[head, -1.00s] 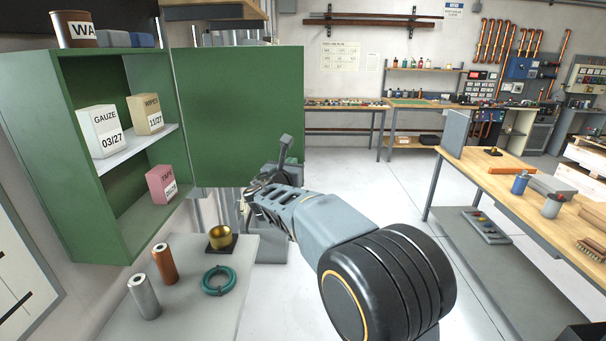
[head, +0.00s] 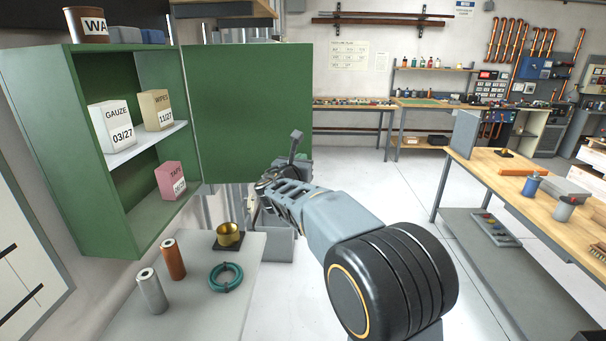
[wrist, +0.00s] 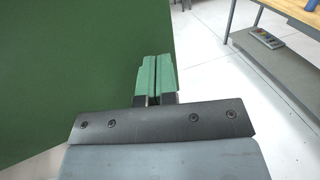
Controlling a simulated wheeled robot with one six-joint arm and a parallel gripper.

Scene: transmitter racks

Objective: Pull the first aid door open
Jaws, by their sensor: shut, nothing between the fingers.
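The green first aid cabinet (head: 85,150) hangs on the left wall in the head view, and its inside is exposed. Its green door (head: 250,110) stands swung wide open at the cabinet's right side. A gauze box (head: 112,127), a wipes box (head: 156,110) and a pink tape box (head: 171,181) sit on its shelves. My gripper (head: 270,180) is at the door's lower right, partly hidden by its own body. In the wrist view my gripper's green fingertips (wrist: 156,75) are together and empty, beside the door (wrist: 75,70); I cannot tell whether they touch it.
Below the cabinet, a grey table (head: 205,305) holds two cylinders, a brass cup (head: 229,235) and a teal ring (head: 226,277). A wooden workbench (head: 510,190) stands at right. Clear floor (head: 385,180) lies between the door and workbench.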

